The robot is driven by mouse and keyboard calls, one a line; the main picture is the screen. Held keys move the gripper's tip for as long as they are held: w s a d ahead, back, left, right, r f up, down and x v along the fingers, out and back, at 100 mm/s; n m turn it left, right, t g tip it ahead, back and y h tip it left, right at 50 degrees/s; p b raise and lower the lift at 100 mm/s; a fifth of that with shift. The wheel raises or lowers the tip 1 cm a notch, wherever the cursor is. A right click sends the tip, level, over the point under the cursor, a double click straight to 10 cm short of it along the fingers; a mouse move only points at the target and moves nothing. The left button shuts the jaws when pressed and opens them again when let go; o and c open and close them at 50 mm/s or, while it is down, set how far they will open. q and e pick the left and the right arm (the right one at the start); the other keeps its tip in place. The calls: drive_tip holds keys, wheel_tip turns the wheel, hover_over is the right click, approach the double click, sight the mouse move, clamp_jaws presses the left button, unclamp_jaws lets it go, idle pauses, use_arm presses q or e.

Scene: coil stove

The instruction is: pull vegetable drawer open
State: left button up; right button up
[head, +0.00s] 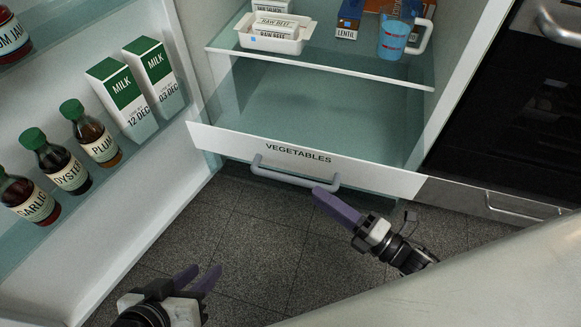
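The vegetable drawer (230,142) has a white front with the label VEGETABLES, at the bottom of the open fridge. Its clear teal inside shows behind the front and looks empty. A grey bar handle (290,178) crosses the front below the label. My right gripper (326,200) has its purple fingers at the right end of the handle. They overlap in this view, so I cannot tell their gap or whether they touch the handle. My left gripper (197,278) is low in the view over the floor, its two purple fingers apart and empty.
The open fridge door (130,225) on the left holds milk cartons (153,78) and several sauce bottles (65,160). A shelf (330,69) above the drawer holds food packs and a blue cup (395,40). The stove (520,100) stands at the right. Bare floor (265,245) lies before the drawer.

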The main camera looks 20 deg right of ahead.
sight(295, 178)
drive_tip(key=b+x, duration=0.1)
drive_tip(key=x, duration=0.7)
drive_tip(key=shift+w+a+r+b, duration=0.1)
drive_tip(key=shift+w+a+b, duration=0.1)
drive_tip(key=shift+b, duration=0.1)
clamp_jaws()
